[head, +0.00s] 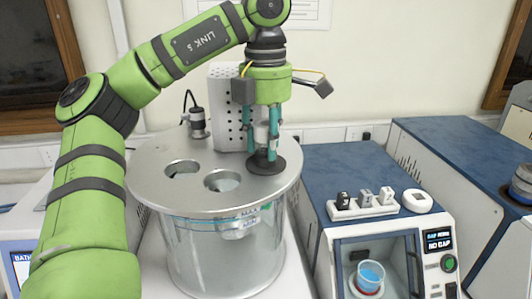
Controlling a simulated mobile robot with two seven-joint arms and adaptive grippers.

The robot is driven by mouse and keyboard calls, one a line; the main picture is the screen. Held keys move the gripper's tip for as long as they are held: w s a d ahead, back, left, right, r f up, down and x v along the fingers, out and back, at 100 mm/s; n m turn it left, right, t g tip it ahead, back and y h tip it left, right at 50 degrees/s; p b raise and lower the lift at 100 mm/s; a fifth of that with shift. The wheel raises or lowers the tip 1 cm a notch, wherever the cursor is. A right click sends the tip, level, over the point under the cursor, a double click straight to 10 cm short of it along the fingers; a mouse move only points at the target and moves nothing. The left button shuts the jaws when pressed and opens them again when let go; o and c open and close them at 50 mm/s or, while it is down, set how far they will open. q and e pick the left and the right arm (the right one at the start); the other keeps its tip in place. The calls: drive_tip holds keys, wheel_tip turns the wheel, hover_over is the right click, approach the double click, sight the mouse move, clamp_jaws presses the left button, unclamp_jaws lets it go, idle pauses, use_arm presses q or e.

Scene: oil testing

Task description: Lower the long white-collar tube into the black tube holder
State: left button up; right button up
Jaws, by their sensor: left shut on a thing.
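My left gripper (262,154) points straight down over the right part of the bath lid. Its two teal fingers are shut on the white-collar tube; a pale part of the tube (262,133) shows between them. The black tube holder (281,166) is a dark round disc on the lid, directly below the fingertips. The tube appears lined up over the holder. The fingers hide much of the tube, and I cannot tell how far its lower end is in the holder. My right gripper is not in view.
The metal lid (148,178) covers a clear round bath (225,262) and has two open holes. A perforated grey housing (222,100) stands close behind the gripper. A blue-topped tester (335,165) with small blocks on it stands to the right.

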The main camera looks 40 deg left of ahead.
use_arm(q)
drive_tip(key=o, duration=1.2)
drive_tip(key=shift+o, duration=0.2)
drive_tip(key=shift+r, duration=0.1)
wheel_tip(320, 180, up, 12)
drive_tip(key=shift+f, duration=0.1)
